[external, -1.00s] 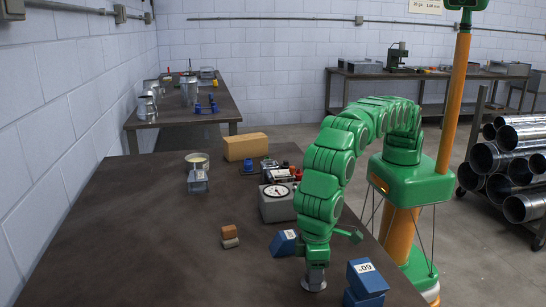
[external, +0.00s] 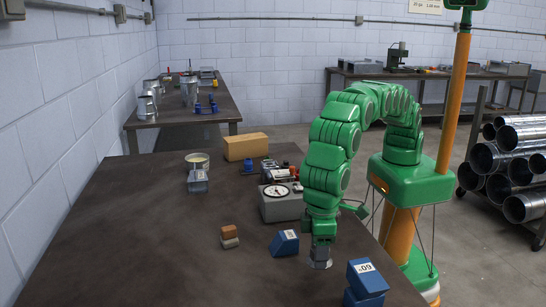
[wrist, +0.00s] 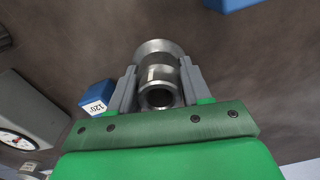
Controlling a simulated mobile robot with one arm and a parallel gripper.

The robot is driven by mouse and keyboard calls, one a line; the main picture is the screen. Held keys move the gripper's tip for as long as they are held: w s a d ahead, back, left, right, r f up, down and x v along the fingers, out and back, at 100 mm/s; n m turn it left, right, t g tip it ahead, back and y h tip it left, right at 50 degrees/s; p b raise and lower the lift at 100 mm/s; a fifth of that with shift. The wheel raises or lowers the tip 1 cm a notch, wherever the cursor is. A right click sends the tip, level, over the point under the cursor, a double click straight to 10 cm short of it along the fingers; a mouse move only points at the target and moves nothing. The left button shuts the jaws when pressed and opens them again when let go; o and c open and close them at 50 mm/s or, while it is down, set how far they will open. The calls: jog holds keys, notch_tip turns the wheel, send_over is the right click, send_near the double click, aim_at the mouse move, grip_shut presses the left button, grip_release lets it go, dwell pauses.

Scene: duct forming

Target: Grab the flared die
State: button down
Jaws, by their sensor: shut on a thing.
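The flared die (wrist: 158,68) is a grey metal piece with a hollow round neck and a wider flared rim. In the wrist view it sits between the two fingers of my gripper (wrist: 158,88), which is shut on it. In the external view the die (external: 320,264) shows at the lower end of my gripper (external: 321,250), near the right edge of the dark table. I cannot tell whether its flared base touches the table.
A blue angled block (external: 284,243) stands just left of my gripper, and blue blocks (external: 367,280) stand to its front right. A dial gauge box (external: 280,203) is behind. Small brown and tan blocks (external: 229,236) lie further left. The table's left front is clear.

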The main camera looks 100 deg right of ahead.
jog(key=s+d+r, duration=0.7)
jog(key=s+d, duration=0.1)
jog(key=s, duration=0.1)
jog(key=shift+r, duration=0.3)
dwell(0.4)
